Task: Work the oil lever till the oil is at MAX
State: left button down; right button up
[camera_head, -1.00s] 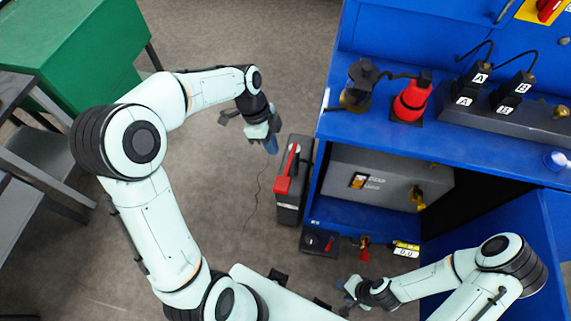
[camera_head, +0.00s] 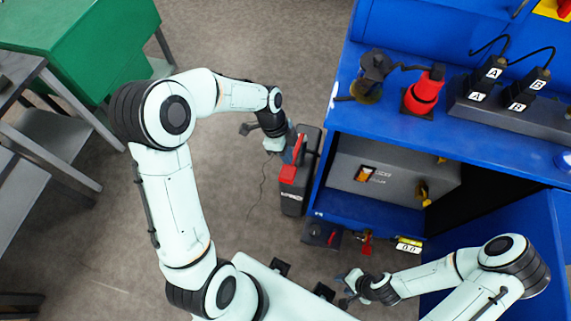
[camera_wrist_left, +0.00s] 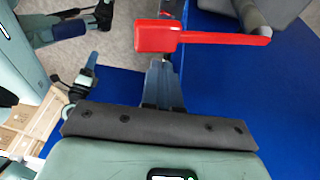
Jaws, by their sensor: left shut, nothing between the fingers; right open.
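The red oil lever (camera_head: 287,174) sits on top of a narrow dark grey unit (camera_head: 292,202) beside the blue bench. Its red block and thin red arm also show in the left wrist view (camera_wrist_left: 155,37). My left gripper (camera_head: 289,155) is at the left side of the lever. Its fingers (camera_wrist_left: 163,75) are shut with nothing between them, close below the red block in the wrist view; I cannot tell whether they touch it. My right gripper (camera_head: 347,284) is open and empty, low in front of the bench. I can read no oil level or MAX mark.
The blue bench (camera_head: 390,125) carries a red bottle (camera_head: 424,94) and black plugs. A grey box (camera_head: 395,172) with a small orange window (camera_head: 364,174) stands on its shelf. A green cabinet (camera_head: 75,45) is at the left. The floor between is open.

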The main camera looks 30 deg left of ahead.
aim_at(288, 173)
pick_arm(q)
jog(key=shift+s+d+f, duration=0.1)
jog(key=shift+s+f, duration=0.1)
jog(key=shift+f, duration=0.5)
jog(key=shift+s+d+f, duration=0.1)
jog(key=shift+s+f, duration=0.15)
jog(key=shift+f, duration=0.45)
jog(key=shift+s+f, duration=0.2)
jog(key=shift+f, duration=0.5)
